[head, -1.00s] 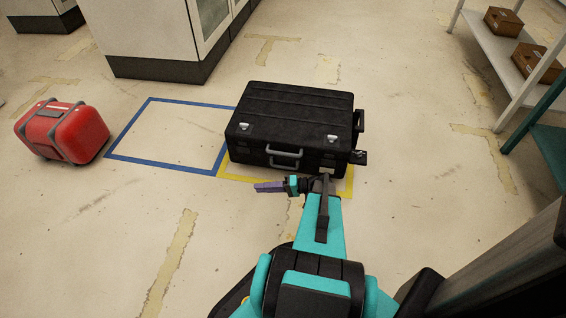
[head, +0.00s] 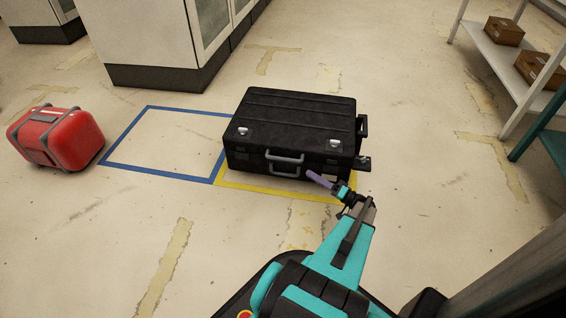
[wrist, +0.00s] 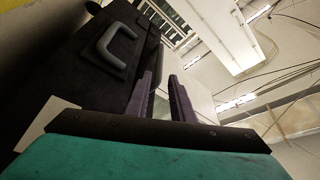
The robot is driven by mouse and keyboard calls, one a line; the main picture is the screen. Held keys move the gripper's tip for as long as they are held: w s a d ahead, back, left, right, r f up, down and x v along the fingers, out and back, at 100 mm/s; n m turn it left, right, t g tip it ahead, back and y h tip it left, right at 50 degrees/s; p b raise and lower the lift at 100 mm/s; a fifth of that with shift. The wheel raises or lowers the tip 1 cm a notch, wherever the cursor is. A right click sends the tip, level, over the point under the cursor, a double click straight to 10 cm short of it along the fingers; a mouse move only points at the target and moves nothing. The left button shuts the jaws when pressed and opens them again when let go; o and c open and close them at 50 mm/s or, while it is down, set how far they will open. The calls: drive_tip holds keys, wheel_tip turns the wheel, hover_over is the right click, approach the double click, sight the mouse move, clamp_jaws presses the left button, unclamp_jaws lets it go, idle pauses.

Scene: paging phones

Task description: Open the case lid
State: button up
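The black case (head: 290,125) lies flat on the floor with its lid (head: 292,108) shut. Two silver latches (head: 242,131) and (head: 334,143) sit near its front edge, and a grey handle (head: 286,158) is on its front side. The handle also shows in the wrist view (wrist: 112,45). My gripper (head: 314,175) is just in front of the case's front side, right of the handle. In the wrist view its two purple fingers (wrist: 162,85) stand apart with nothing between them. I cannot tell whether a fingertip touches the case.
A yellow floor outline (head: 262,191) surrounds the case's base. An empty blue outline (head: 160,170) is to its left, with a red case (head: 58,138) beyond. White cabinets (head: 155,45) stand behind. A shelf (head: 515,70) with brown boxes is at right. The floor at front left is clear.

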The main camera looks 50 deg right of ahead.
sight(285, 160)
drive_tip(key=shift+w, duration=0.1)
drive_tip(key=b+x, duration=0.4)
drive_tip(key=x, duration=0.9)
drive_tip(key=shift+w+r, duration=0.1)
drive_tip(key=shift+w, duration=0.2)
clamp_jaws()
